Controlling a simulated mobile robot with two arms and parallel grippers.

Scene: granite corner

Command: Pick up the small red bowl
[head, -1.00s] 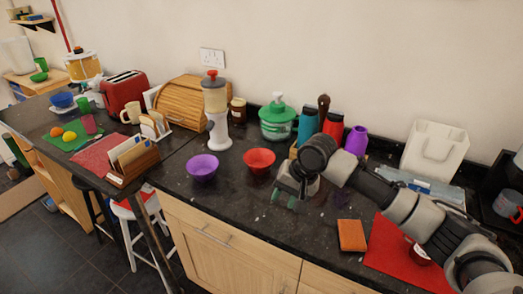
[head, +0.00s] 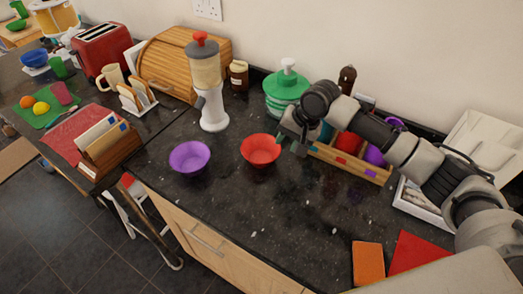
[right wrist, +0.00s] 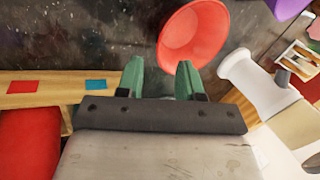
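The small red bowl (head: 261,150) stands upright on the dark granite counter, right of a purple bowl (head: 189,157). My right gripper (head: 288,146) is just right of the red bowl, its green fingers pointing down near the rim. In the right wrist view the two fingers (right wrist: 160,68) are spread apart with nothing between them. There the red bowl (right wrist: 196,38) lies ahead of the fingertips and toward the right finger. I cannot tell whether a finger touches the rim. My left gripper is not in view.
A white and red dispenser (head: 209,85) and a green-lidded jar (head: 285,90) stand behind the bowls. A wooden crate (head: 350,163) with coloured items sits beside my right gripper. An orange block (head: 368,263) lies at the front right. The counter before the bowls is clear.

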